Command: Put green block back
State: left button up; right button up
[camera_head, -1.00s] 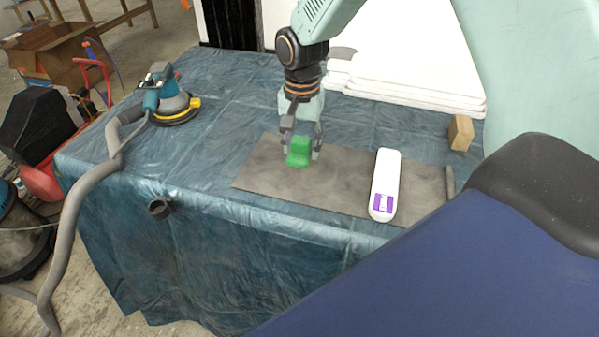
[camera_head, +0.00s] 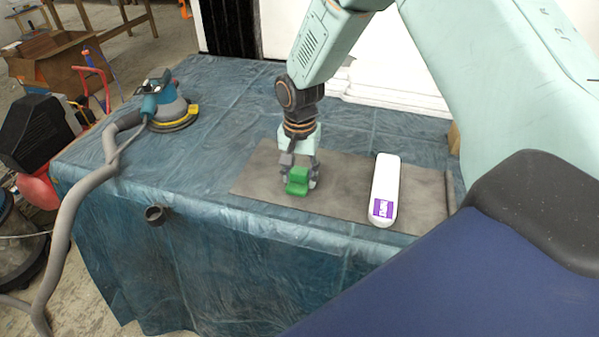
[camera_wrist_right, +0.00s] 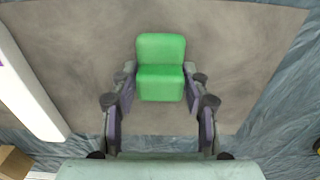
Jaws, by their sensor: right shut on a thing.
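The green block (camera_head: 297,181) is at the left part of a grey-brown mat (camera_head: 345,171) on the covered table. My right gripper (camera_head: 299,183) points down and is shut on it. In the right wrist view the green block (camera_wrist_right: 160,68) shows a step shape between the two fingers of my right gripper (camera_wrist_right: 160,82). The block is on or just above the mat; I cannot tell which. My left gripper is not in view.
A white long tool with a purple label (camera_head: 384,190) lies on the mat to the right. A sander with a hose (camera_head: 168,103) stands at the table's left. White slabs (camera_head: 395,88) and a partly hidden wooden block (camera_head: 453,138) are behind. The table between sander and mat is clear.

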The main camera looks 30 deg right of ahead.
aim_at(300, 169)
jog(key=o, duration=1)
jog(key=shift+f, duration=0.1)
notch_tip(300, 169, up, 12)
jog(key=shift+r+p, duration=0.25)
jog(key=shift+p, duration=0.9)
